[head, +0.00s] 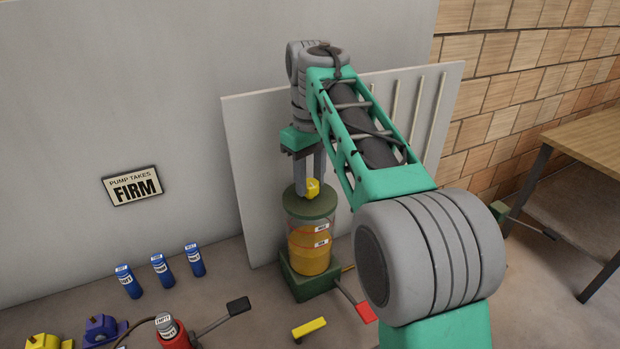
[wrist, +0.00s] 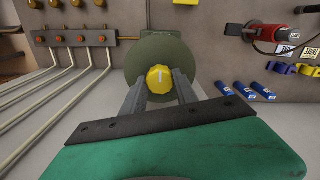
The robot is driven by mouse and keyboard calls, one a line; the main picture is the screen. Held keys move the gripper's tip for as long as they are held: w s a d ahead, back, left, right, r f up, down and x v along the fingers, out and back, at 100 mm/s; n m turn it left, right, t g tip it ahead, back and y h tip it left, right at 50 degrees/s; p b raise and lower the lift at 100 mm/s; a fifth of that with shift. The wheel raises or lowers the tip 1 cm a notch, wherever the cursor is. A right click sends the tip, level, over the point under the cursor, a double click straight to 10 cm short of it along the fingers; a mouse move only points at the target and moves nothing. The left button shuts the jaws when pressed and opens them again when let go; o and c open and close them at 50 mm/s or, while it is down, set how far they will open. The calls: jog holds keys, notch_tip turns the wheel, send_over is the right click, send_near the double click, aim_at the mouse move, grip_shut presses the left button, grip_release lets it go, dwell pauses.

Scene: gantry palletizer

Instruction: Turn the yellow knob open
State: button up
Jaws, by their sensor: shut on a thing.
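The yellow knob (head: 313,188) sits on top of the green lid (head: 312,205) of a clear tank (head: 318,250) filled with amber liquid. In the wrist view the knob (wrist: 160,77) is round and ridged, with a white pointer line on its top, over the round green lid (wrist: 150,55). My gripper (head: 308,190) reaches down from above, and its two grey fingers (wrist: 160,88) are closed on the knob from both sides. In the head view the fingers partly hide the knob.
Several blue cylinders (head: 158,270), a red canister (head: 172,332) and a loose yellow bar (head: 310,328) lie left and front of the tank. A red pedal (head: 366,312) sticks out at the tank's base. A pale panel (head: 243,150) stands behind, and a wooden table (head: 590,140) is at right.

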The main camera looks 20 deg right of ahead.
grip_shut()
jog(key=shift+m, duration=0.3)
jog(key=m+p, duration=0.1)
jog(key=m, duration=0.2)
jog(key=shift+r+m, duration=0.1)
jog(key=shift+m, duration=0.2)
jog(key=m, duration=0.4)
jog(key=shift+p, duration=0.3)
jog(key=m, duration=0.9)
jog(key=shift+m, duration=0.3)
